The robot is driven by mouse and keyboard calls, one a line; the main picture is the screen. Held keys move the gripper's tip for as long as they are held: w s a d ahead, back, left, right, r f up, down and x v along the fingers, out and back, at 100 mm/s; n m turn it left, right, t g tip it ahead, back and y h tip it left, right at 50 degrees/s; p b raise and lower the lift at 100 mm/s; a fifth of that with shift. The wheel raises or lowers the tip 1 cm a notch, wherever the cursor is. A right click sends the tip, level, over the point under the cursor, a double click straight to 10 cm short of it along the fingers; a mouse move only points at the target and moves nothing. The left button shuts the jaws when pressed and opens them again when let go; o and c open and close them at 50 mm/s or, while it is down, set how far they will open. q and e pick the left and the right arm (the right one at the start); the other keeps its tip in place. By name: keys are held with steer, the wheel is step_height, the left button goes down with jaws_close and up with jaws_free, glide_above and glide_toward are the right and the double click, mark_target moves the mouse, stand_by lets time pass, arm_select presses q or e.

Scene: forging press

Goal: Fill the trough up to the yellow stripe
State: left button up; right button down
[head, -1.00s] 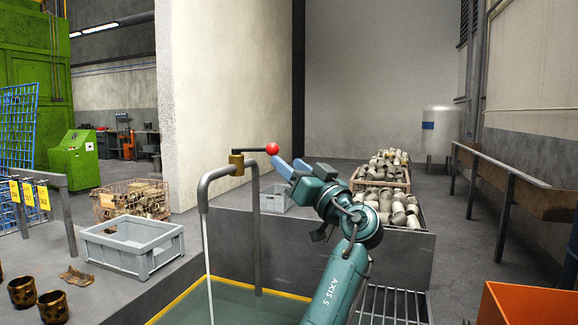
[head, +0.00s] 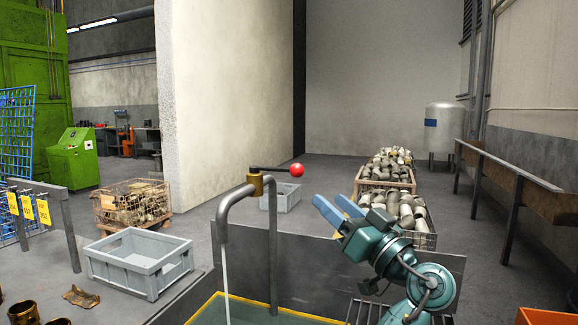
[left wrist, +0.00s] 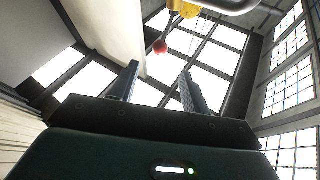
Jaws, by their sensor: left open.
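The trough's yellow stripe (head: 290,312) runs along its inner wall, with greenish water (head: 245,314) below it. The gap between them is hard to judge. A bent grey pipe (head: 222,215) pours a thin water stream (head: 226,285) into the trough. The pipe has a brass valve (head: 255,184) and a lever ending in a red ball (head: 297,170). My left gripper (head: 334,209) is open and empty, to the right of and below the red ball, apart from it. The red ball (left wrist: 160,46) also shows beyond the fingers in the left wrist view. My right gripper is not in view.
A grey crate (head: 150,283) stands left of the trough, with brown cup-like parts (head: 22,312) nearby. Bins of metal parts (head: 428,240) stand behind my left arm. An orange container (head: 545,316) is at the lower right. Open floor lies at the back right.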

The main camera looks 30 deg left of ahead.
mark_target(301, 174)
arm_select(q)
steer(key=p+x, duration=0.3)
steer(key=x, duration=0.8)
steer(key=shift+d+r, duration=0.1)
steer(key=shift+w+a+r, duration=0.1)
steer(key=shift+a, duration=0.4)
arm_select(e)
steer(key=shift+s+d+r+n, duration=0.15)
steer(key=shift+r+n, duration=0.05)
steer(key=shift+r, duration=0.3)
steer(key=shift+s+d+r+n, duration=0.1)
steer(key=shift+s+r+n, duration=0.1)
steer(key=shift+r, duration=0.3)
arm_select(q)
steer(key=shift+c, duration=0.6)
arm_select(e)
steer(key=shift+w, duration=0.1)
arm_select(q)
jaws_close()
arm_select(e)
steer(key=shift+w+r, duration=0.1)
